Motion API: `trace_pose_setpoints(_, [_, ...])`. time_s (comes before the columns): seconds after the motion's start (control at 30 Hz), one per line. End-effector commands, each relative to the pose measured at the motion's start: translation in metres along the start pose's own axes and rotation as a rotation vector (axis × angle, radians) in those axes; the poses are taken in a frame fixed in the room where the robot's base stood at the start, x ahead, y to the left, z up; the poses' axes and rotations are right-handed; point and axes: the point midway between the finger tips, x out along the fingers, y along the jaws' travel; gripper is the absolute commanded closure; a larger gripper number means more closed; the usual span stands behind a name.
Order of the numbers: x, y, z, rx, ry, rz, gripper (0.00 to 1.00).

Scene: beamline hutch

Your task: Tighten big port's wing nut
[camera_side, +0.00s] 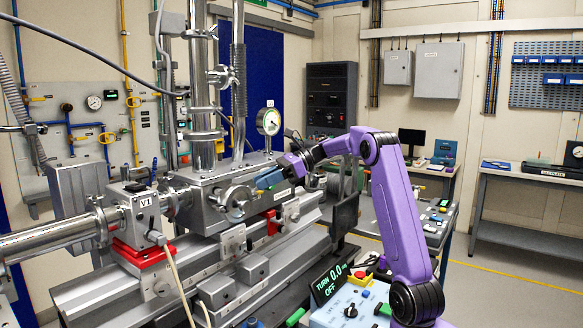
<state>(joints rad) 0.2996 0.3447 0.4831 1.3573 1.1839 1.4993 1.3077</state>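The big port appears to be the round metal flange (235,204) on the front of the grey vacuum chamber (206,217). Its wing nut is too small, or too hidden by my gripper, to make out. My gripper (264,181), with blue fingers, reaches in from the right at the flange's upper right edge. I cannot tell whether the fingers touch anything or how far apart they are. A dark display (330,283) at the lower middle reads "TURN 0.0" and "OFF".
A round dial gauge (269,121) stands on the chamber just behind my gripper. A blue control box (350,306) with knobs and a red button is at the front. Steel rails run below the chamber.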

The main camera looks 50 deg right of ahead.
Motion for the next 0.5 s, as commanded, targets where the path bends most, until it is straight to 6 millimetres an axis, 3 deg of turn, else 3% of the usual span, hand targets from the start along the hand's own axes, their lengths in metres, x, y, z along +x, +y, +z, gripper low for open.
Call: trace_pose_setpoints(0.5, [-0.107,0.0,-0.001,0.0,0.001,-0.005,0.7])
